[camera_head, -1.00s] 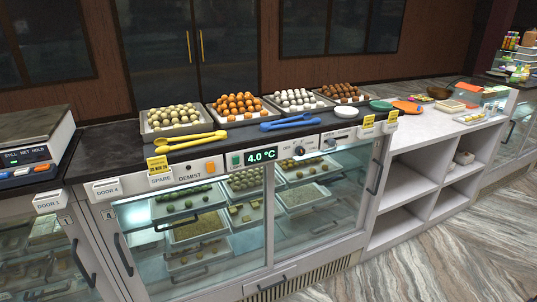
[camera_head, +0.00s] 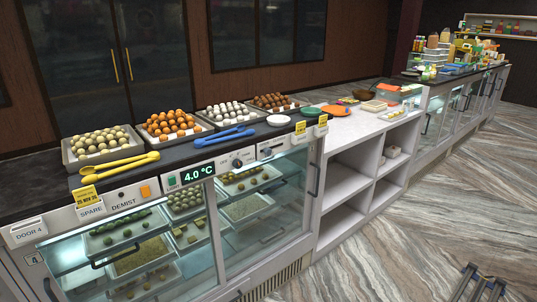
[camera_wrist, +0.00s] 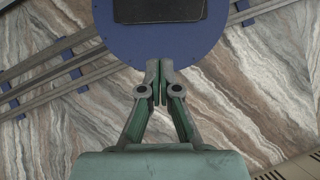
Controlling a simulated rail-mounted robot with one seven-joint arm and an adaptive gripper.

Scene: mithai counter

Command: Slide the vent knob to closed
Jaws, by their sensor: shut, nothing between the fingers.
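The control panel on the front of the display counter (camera_head: 150,198) carries a green switch, a 4.0 °C display (camera_head: 191,176) and a round dark dial (camera_head: 238,162). Right of the dial is a small dark slot-like control (camera_head: 267,152), which may be the vent slider; its label and knob position are too small to read. My gripper (camera_wrist: 157,75) shows in the wrist view, fingertips together and empty, pointing over the striped floor and a blue disc. It touches nothing on the counter. I do not make out the gripper in the head view.
Trays of round sweets (camera_head: 170,125), yellow tongs (camera_head: 118,166) and blue tongs (camera_head: 225,138) lie on the counter top above the panel. Yellow price cards (camera_head: 300,129) stand near the panel's right end. White open shelves (camera_head: 350,180) adjoin on the right. The striped floor in front (camera_head: 430,210) is largely clear.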

